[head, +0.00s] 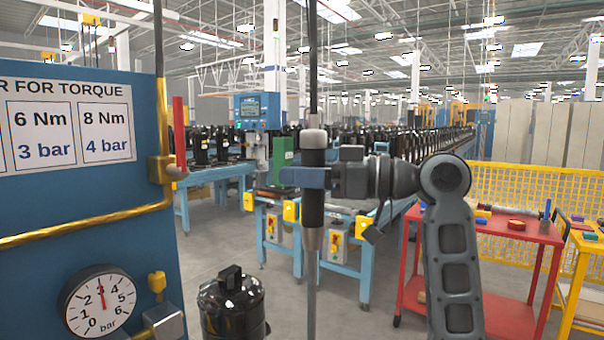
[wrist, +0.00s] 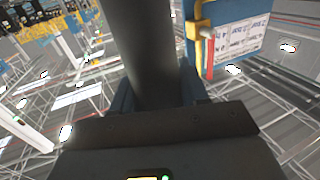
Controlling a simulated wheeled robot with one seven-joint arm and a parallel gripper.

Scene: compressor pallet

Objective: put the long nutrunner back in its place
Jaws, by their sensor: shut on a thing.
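The long nutrunner (head: 313,208) is a slim upright tool with a black body, a grey collar and a long grey shaft. It stands vertical in the middle of the head view, and a dark line runs up from its top. My gripper (head: 316,178) is shut around its body from the right, with blue fingers. In the wrist view the nutrunner (wrist: 145,50) is a thick dark cylinder between the fingers of my gripper (wrist: 155,95). The shaft's lower end is cut off by the frame. I cannot make out the nutrunner's place.
A blue panel (head: 70,200) with a torque chart, yellow pipe and pressure gauge (head: 100,300) fills the left. A black compressor (head: 232,305) stands below. A red cart (head: 480,260) and yellow fence (head: 540,185) are at right. Blue conveyors (head: 280,225) lie behind.

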